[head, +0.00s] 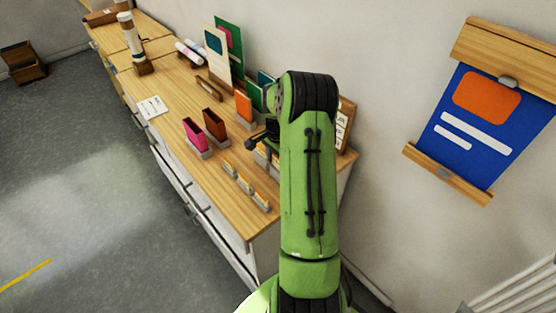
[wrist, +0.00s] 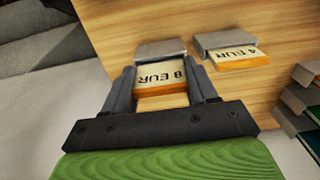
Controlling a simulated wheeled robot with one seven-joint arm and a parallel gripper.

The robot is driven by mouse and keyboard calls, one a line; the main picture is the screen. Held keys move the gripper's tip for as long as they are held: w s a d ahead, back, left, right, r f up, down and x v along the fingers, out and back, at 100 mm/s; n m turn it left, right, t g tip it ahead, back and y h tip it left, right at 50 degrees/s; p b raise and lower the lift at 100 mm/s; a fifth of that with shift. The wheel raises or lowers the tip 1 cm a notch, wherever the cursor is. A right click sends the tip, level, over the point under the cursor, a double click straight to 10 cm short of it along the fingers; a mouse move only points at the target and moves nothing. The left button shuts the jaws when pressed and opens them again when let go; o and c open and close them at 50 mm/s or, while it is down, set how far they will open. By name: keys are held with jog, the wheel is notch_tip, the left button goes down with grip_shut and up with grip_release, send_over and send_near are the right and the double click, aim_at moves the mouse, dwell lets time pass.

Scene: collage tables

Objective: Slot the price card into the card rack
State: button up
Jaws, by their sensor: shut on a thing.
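In the wrist view my gripper (wrist: 162,88) is shut on a price card (wrist: 162,74) reading "8 EUR", upside down, with an orange edge. A grey holder (wrist: 160,48) lies right at the card's far edge; I cannot tell whether the card still sits in it. A "4 EUR" card (wrist: 236,56) is in a similar grey holder (wrist: 224,40) to the right. In the head view my green arm hides most of the gripper. A wooden-framed board (head: 344,124) with white cards, possibly the card rack, shows partly behind the arm.
Small cards in holders (head: 245,186) line the table's (head: 180,100) front edge. A pink box (head: 194,134) and a brown box (head: 214,124) stand left of the gripper. Orange and green upright pieces (head: 243,107) stand behind. The table's left middle is fairly clear.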

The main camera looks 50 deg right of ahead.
jog(key=shift+f+b, duration=0.4)
jog(key=shift+f, duration=0.15)
jog(key=shift+f+b, duration=0.3)
jog(key=shift+f, duration=0.05)
jog(key=o, duration=1.1)
jog(key=shift+o, duration=0.2)
jog(key=shift+o, duration=1)
